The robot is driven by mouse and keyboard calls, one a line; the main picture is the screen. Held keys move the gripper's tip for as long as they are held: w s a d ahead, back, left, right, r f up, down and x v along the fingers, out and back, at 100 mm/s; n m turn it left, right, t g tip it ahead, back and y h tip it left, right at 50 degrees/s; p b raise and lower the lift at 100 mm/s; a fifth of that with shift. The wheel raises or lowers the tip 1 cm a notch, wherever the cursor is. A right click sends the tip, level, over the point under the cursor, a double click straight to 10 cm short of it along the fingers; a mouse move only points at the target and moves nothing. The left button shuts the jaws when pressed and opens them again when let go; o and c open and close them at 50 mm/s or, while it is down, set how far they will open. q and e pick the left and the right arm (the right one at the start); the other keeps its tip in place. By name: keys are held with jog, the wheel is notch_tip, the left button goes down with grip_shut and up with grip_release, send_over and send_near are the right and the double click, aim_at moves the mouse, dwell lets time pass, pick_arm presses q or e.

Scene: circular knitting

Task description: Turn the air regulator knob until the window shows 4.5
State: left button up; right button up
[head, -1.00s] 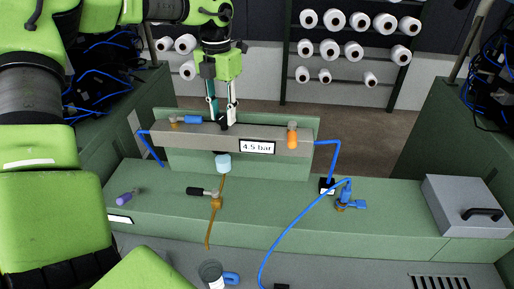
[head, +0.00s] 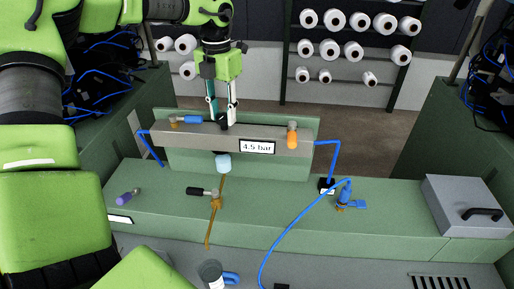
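The air regulator is a grey bar (head: 185,138) on a green upright panel, and its window (head: 257,147) reads 4.5 bar. A small black knob (head: 223,119) stands on top of the bar, partly hidden by my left gripper (head: 222,117). The gripper points straight down, with its two fingers around or right at the knob. Whether the fingers touch it I cannot tell. A pale blue bowl (head: 223,163) hangs below the bar under the knob. My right gripper is not in view.
A blue-handled valve (head: 193,120) and an orange knob (head: 292,135) sit on the bar. Below are a black-handled valve (head: 203,192), a purple-handled valve (head: 129,196), a blue valve (head: 346,195) and a blue hose (head: 281,233). A grey box (head: 466,205) stands at right.

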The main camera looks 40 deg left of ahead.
pick_arm(q)
jog(key=shift+r, duration=0.1)
jog(key=shift+r+p, duration=1.7)
jog(key=shift+r, duration=1.25)
jog(key=o, duration=0.3)
jog(key=shift+r+p, duration=0.45)
jog(key=shift+r, duration=2.55)
